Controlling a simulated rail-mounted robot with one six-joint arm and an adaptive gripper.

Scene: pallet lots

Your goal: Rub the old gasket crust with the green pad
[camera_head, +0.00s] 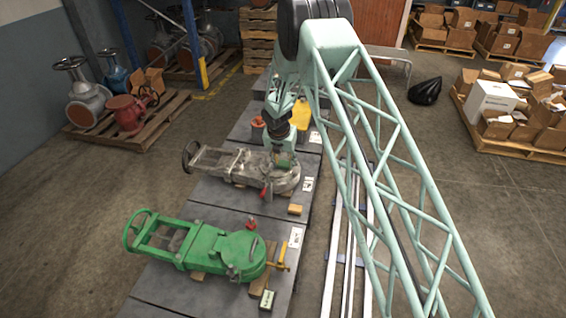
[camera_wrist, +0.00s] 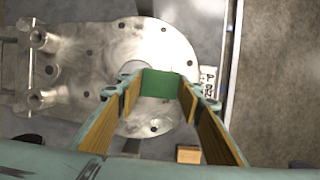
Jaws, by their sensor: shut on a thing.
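My gripper (camera_wrist: 161,88) is shut on a green pad (camera_wrist: 160,82), which sits between its two fingertips in the wrist view. The pad is over the round flange of a bare grey metal valve (camera_wrist: 70,70). In the head view, the same grey valve (camera_head: 222,165) lies on the dark table with my gripper (camera_head: 281,158) above its round right end. I cannot tell whether the pad touches the metal. The flange face (camera_wrist: 172,45) looks pale and worn with bolt holes around it. The gasket crust is not clearly made out; the pad and fingers cover part of the face.
A green valve (camera_head: 205,248) lies on the nearer table section. A small tan block (camera_head: 295,209) is beside the grey valve, and a yellow item (camera_head: 301,114) is behind it. White rails (camera_head: 350,250) run along the table's right side. Pallets with boxes (camera_head: 493,101) stand right.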

